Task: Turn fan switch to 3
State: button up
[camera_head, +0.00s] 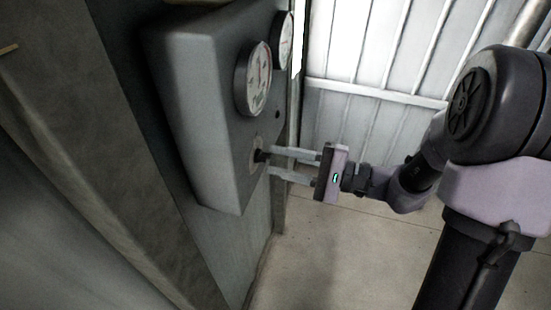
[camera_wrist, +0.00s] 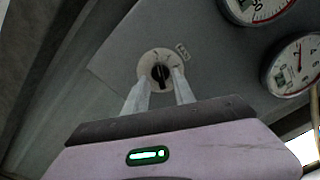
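The fan switch is a small black knob (camera_wrist: 161,73) on a round pale dial plate (camera_wrist: 150,62), low on the front of a grey metal control box (camera_head: 190,110). The knob (camera_head: 259,156) also shows in the head view. My gripper (camera_head: 268,161) reaches it from the right, with its two fingers apart and their tips close to either side of the knob. In the wrist view the fingers (camera_wrist: 158,88) lie at the knob's lower left and lower right. I cannot tell whether they touch it. The dial's numbers are too small to read.
Two round gauges, one nearer (camera_head: 254,79) and one farther (camera_head: 284,40), sit above the knob on the box. A small label (camera_wrist: 182,51) is beside the dial. A ribbed light wall (camera_head: 380,110) stands behind, and the concrete floor (camera_head: 340,250) is clear.

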jog(key=shift+w+a, duration=0.3)
jog(key=shift+a, duration=0.3)
grip_shut()
